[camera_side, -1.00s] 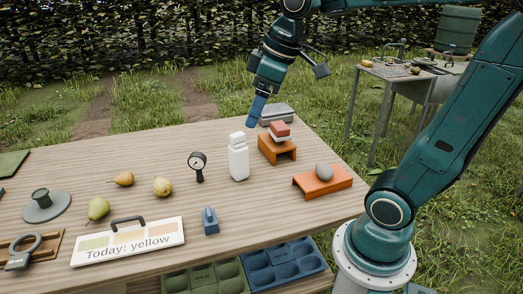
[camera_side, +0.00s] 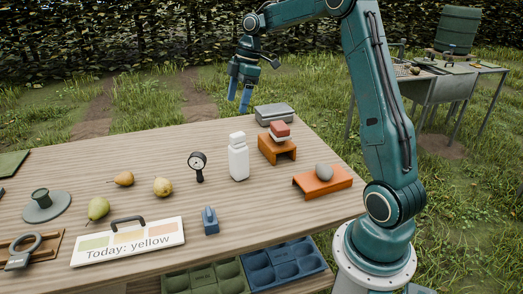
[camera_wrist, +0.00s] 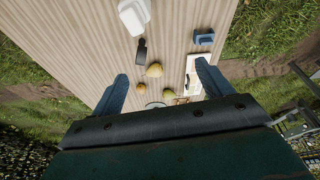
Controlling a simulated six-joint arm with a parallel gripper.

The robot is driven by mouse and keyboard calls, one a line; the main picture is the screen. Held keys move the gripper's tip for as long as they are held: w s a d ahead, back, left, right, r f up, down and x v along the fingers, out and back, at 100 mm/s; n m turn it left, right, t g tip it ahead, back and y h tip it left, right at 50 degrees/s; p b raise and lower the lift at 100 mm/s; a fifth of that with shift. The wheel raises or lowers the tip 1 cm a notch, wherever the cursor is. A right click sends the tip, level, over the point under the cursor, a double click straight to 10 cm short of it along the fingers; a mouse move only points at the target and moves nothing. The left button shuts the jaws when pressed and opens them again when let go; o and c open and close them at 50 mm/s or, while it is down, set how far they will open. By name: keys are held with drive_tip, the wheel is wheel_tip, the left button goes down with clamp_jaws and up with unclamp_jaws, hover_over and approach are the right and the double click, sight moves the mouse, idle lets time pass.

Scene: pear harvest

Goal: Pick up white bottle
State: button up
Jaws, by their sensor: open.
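The white bottle (camera_side: 238,160) stands upright on the wooden table, right of the black round gauge (camera_side: 198,165). My gripper (camera_side: 239,103) is in the air above the table's far side, higher than the bottle and apart from it. Its two blue fingers point down, are spread, and hold nothing. In the wrist view the bottle (camera_wrist: 134,14) shows at the top edge, partly cut off, beyond my open fingers (camera_wrist: 163,90).
Right of the bottle are an orange stand (camera_side: 277,150) with stacked blocks and another orange stand (camera_side: 335,183) bearing a grey egg-shaped thing. A grey box (camera_side: 274,113) sits behind. Pears (camera_side: 162,187), a blue item (camera_side: 210,221) and a sign (camera_side: 128,242) lie left and in front.

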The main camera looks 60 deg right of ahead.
drive_tip(key=n, duration=0.2)
approach(240, 133)
drive_tip(key=shift+y, duration=0.3)
drive_tip(key=shift+x, duration=4.5)
drive_tip(key=shift+d+f, duration=0.15)
drive_tip(key=shift+f, duration=0.05)
drive_tip(key=shift+x, duration=2.4)
drive_tip(key=shift+c, duration=0.5)
drive_tip(key=shift+w, duration=0.1)
clamp_jaws()
drive_tip(key=shift+r, duration=0.15)
